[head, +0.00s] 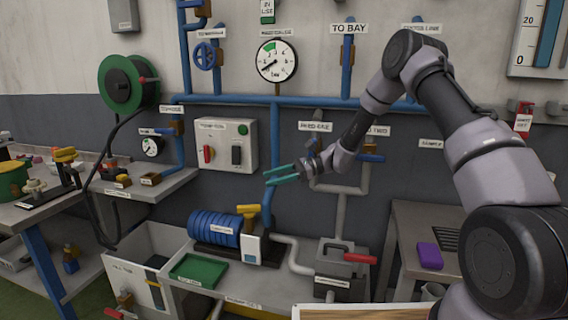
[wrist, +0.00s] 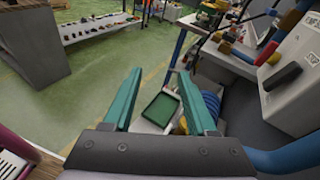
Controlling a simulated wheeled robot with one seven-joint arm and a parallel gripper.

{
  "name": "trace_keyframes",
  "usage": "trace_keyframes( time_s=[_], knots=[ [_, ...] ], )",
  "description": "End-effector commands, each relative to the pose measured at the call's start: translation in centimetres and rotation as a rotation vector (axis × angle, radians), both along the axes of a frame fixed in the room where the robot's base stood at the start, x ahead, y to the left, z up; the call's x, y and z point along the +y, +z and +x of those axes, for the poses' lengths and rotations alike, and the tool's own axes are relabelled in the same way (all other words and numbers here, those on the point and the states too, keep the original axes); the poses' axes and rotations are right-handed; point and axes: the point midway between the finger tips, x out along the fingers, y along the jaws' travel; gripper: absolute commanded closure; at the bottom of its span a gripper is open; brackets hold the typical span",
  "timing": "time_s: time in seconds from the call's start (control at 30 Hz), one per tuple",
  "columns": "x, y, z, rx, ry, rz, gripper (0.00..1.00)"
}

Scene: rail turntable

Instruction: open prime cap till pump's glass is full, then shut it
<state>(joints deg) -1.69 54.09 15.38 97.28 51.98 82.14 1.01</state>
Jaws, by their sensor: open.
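The pump (head: 213,228) is a blue ribbed body on a dark base on the low bench, with a label too small to read. A yellow part (head: 248,210), which looks like its prime cap, sits on top at its right end. Below it is a pale panel with a small blue patch (head: 251,248), perhaps the glass; its level cannot be read. My gripper (head: 266,178) has teal fingers, open and empty, above and to the right of the cap and apart from it. In the wrist view the blue ribbed pump (wrist: 211,104) shows partly behind the right finger.
A blue pipe (head: 267,205) runs down close to my gripper. A control box (head: 227,145) hangs on the wall behind. A green tray (head: 197,269) lies left of the pump's front. A grey box with a red lever (head: 359,258) stands to the right.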

Motion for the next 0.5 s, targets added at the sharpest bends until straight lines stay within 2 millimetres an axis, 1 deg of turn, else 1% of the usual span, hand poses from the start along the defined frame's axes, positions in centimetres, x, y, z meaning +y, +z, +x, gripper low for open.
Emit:
trace_keyframes(
  time_s=[0.03, 0.2, 0.4, 0.5],
  knots=[
    [-0.1, 1.1, -0.4, -0.016, 0.011, -0.013, 0.43],
    [-1.4, 3.7, -1.6, -0.099, 0.050, -0.075, 0.43],
    [-2.7, 5.8, -2.5, -0.177, 0.081, -0.132, 0.43],
    [-3.1, 6.3, -2.9, -0.196, 0.091, -0.148, 0.43]
  ],
)
